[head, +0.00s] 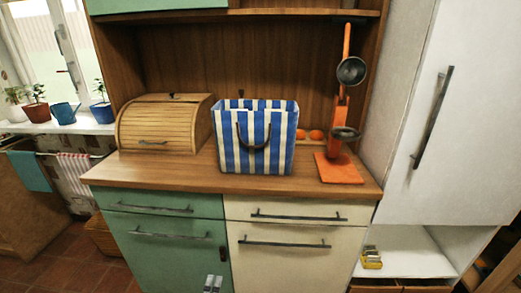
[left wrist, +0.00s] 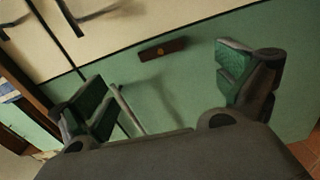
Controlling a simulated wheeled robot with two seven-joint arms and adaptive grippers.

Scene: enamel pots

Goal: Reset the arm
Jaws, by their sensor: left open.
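My left gripper (left wrist: 165,88) is open and empty in the left wrist view, its two green-padded fingers spread wide. It faces the front of the green cabinet (left wrist: 190,75), with a small brown latch plate (left wrist: 162,47) beyond the gap between the fingers. In the head view only a small pale tip (head: 213,284) shows at the bottom edge, in front of the green cabinet door; I cannot tell clearly which part it is. My right gripper is in neither view.
A blue-and-white striped bag (head: 254,138) stands on the wooden counter (head: 200,180), between a wooden bread box (head: 163,124) and an orange stand (head: 338,168). Drawer and door handles (head: 285,244) stick out in front. A white cabinet (head: 420,120) stands at right.

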